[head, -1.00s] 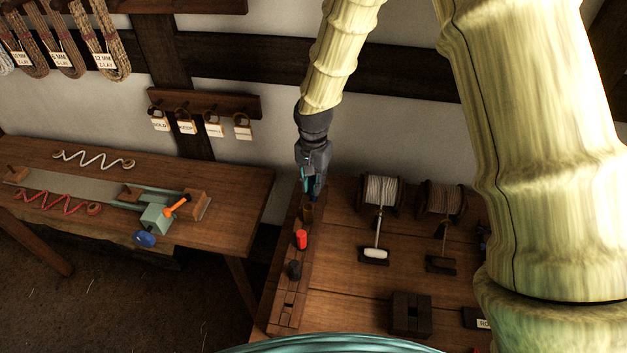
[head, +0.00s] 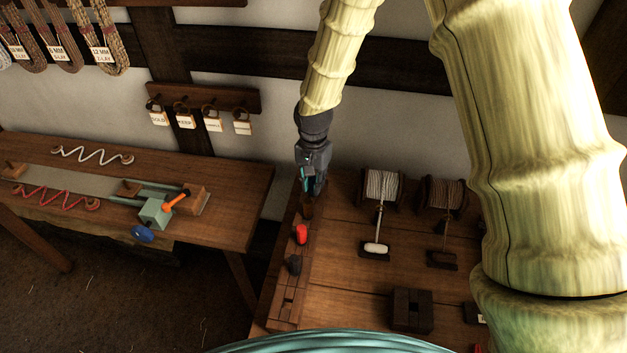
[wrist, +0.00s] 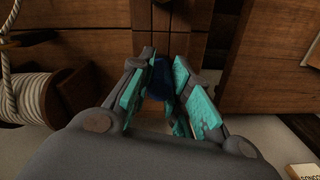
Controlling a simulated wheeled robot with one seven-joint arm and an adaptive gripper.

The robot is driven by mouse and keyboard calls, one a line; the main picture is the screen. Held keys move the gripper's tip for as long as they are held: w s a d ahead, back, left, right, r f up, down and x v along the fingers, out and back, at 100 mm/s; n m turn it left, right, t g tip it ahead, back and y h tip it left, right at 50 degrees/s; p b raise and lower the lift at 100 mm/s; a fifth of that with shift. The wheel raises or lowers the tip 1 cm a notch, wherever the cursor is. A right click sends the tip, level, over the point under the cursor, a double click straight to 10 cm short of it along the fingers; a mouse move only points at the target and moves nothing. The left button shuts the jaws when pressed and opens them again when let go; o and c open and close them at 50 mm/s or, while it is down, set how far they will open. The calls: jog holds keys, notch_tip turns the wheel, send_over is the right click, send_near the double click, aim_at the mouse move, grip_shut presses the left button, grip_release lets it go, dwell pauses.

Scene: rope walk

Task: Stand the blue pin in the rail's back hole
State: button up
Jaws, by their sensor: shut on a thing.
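My gripper (head: 313,187) is over the back end of the wooden rail (head: 285,312) and points down. It is shut on the blue pin (wrist: 161,76), which shows dark blue between the teal finger pads in the wrist view. The pin's lower end is hidden, so I cannot tell whether it is in the back hole. The rail also shows in the wrist view (wrist: 160,18).
Two rope spools (head: 380,188) (head: 443,195) stand on the bench right of the rail. A pale-headed mallet-like tool (head: 376,248) lies by them. A dark slotted block (head: 411,310) is nearer. Another table (head: 225,200) with a vise-like tool is at left.

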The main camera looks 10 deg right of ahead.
jog(key=o, duration=1)
jog(key=shift+c, duration=0.2)
jog(key=shift+r, duration=0.1)
notch_tip(320, 180, up, 12)
dwell(0.4)
